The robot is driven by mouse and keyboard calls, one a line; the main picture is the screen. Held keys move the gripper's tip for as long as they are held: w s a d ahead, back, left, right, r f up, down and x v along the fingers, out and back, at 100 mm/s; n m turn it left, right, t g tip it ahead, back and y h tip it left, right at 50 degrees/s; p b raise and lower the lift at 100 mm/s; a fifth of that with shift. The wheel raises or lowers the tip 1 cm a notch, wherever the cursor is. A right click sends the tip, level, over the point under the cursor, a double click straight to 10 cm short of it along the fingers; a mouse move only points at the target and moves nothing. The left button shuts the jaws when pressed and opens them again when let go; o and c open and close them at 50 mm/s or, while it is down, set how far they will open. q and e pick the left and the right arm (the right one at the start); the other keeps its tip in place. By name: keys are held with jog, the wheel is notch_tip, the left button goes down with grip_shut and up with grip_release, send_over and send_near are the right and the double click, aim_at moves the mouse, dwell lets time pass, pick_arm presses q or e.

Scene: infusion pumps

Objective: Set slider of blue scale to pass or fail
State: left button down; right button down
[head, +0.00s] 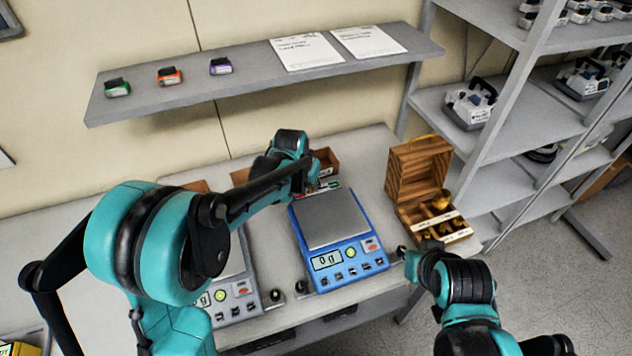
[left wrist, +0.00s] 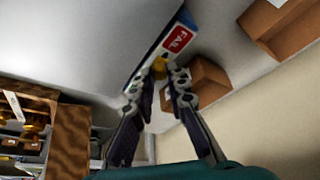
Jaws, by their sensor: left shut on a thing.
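The blue scale (head: 318,264) stands on the table with a bare grey weighing plate (head: 330,218) and a display that seems to read 0 g. At its back edge is a pass/fail strip, partly hidden by my left arm in the head view. In the left wrist view a red FAIL label (left wrist: 178,40) shows on it, beside a small yellow slider knob (left wrist: 159,66). My left gripper (left wrist: 160,78) is shut on this knob; in the head view the gripper (head: 312,184) is at the scale's back edge. My right gripper (head: 403,252) is right of the scale, its jaws too small to judge.
A grey scale (head: 240,287) stands left, partly behind my left arm. An open wooden weight box (head: 420,165) is on the right. Small wooden boxes (head: 325,160) stand behind the blue scale. A wall shelf (head: 250,85) hangs above the table.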

pick_arm(q)
jog(key=shift+s+a, duration=0.25)
jog(key=shift+a, duration=0.35)
jog(key=shift+s+a, duration=0.2)
jog(key=shift+a, duration=0.35)
jog(key=c, duration=1.5)
grip_release()
jog(key=v, duration=1.2)
